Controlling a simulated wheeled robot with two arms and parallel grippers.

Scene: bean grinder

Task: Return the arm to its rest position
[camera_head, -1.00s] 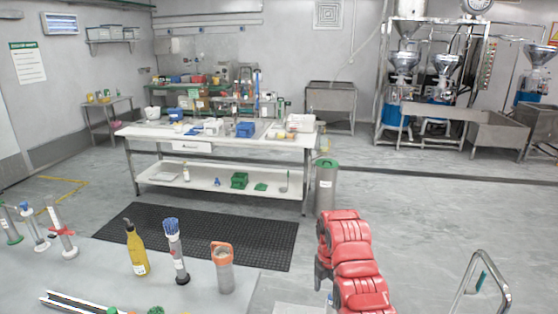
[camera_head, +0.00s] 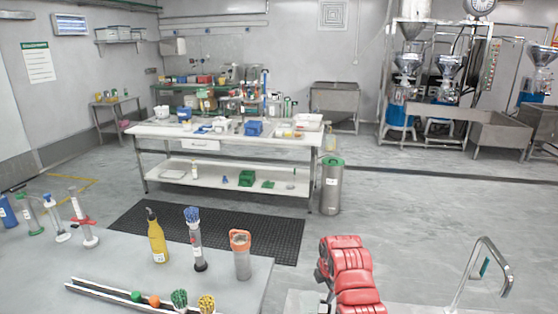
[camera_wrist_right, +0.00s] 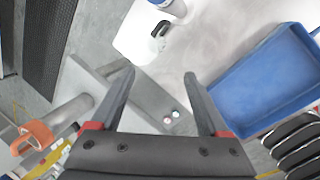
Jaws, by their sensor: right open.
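My right arm (camera_head: 352,275) shows as red links at the bottom centre of the head view, to the right of the near grey table. Its gripper is mostly hidden there. In the right wrist view my right gripper (camera_wrist_right: 158,92) has its two dark fingers apart, with nothing between them. Beyond the fingertips are a grey metal surface with two small round buttons and a white surface. My left gripper is in neither view.
The near table (camera_head: 110,262) holds a yellow bottle (camera_head: 157,240), a brush holder (camera_head: 196,245) and an orange-topped container (camera_head: 241,258). A blue tray (camera_wrist_right: 262,85) lies right of my right gripper. A steel bin (camera_head: 331,190) stands by the white workbench.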

